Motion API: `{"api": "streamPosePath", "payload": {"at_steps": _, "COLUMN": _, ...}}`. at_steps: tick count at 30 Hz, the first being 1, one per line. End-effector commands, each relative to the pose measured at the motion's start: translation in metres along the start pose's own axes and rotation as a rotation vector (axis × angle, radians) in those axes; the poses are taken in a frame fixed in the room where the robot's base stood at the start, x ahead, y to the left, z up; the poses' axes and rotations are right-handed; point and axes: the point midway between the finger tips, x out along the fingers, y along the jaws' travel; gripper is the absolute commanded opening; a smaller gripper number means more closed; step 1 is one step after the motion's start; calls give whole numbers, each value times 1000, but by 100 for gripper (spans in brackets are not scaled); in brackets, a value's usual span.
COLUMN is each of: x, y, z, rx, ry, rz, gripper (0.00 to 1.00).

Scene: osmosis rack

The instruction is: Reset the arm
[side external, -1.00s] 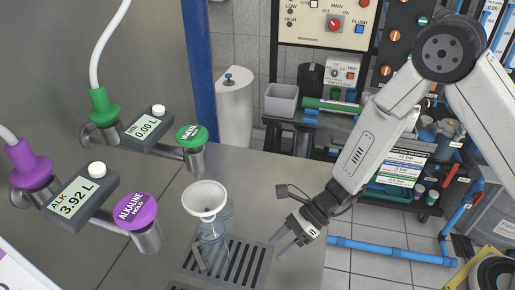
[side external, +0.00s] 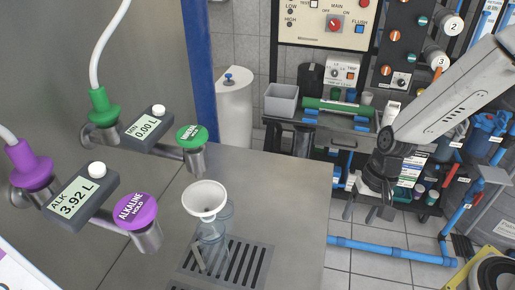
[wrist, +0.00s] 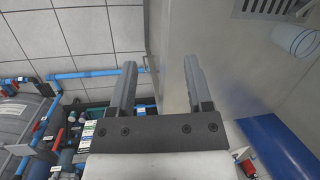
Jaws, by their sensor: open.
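My gripper (side external: 360,212) hangs past the right edge of the steel counter, clear of everything on it. In the wrist view my gripper (wrist: 158,66) has its two fingers wide apart with nothing between them. A white funnel (side external: 204,196) sits in the mouth of a clear container (side external: 212,230) on the drain grate (side external: 250,262), left of my gripper. A translucent container (wrist: 296,40) and part of the drain grate (wrist: 262,8) show at the upper right of the wrist view.
The steel counter (side external: 290,190) is bare right of the funnel. The alkaline tap (side external: 137,208) and the green-capped tap (side external: 192,136) stand at left. A cart (side external: 330,125) with a grey bin (side external: 281,100) stands behind. Blue pipes (side external: 400,253) run along the floor at right.

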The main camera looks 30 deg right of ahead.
Motion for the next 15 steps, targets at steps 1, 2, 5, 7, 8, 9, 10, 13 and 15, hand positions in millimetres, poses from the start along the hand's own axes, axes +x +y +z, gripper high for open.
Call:
{"api": "streamPosePath", "payload": {"at_steps": 1, "x": -7, "y": 6, "z": -4, "rx": -63, "ry": 41, "rz": 13, "gripper": 65}}
{"api": "streamPosePath", "payload": {"at_steps": 2, "x": -11, "y": 10, "z": -6, "rx": -105, "ry": 63, "rz": 24, "gripper": 65}}
{"api": "streamPosePath", "payload": {"at_steps": 5, "x": -24, "y": 22, "z": -14, "rx": -243, "ry": 141, "rz": 60, "gripper": 65}}
{"api": "streamPosePath", "payload": {"at_steps": 7, "x": -32, "y": 28, "z": -19, "rx": -337, "ry": 191, "rz": 87, "gripper": 65}}
{"api": "streamPosePath", "payload": {"at_steps": 8, "x": -35, "y": 31, "z": -21, "rx": -375, "ry": 212, "rz": 98, "gripper": 65}}
{"api": "streamPosePath", "payload": {"at_steps": 9, "x": -40, "y": 34, "z": -23, "rx": -421, "ry": 236, "rz": 112, "gripper": 65}}
{"api": "streamPosePath", "payload": {"at_steps": 10, "x": -43, "y": 36, "z": -25, "rx": -454, "ry": 254, "rz": 122, "gripper": 65}}
{"api": "streamPosePath", "payload": {"at_steps": 13, "x": -51, "y": 42, "z": -29, "rx": -544, "ry": 299, "rz": 151, "gripper": 65}}
{"api": "streamPosePath", "payload": {"at_steps": 15, "x": -55, "y": 44, "z": -31, "rx": -587, "ry": 321, "rz": 165, "gripper": 65}}
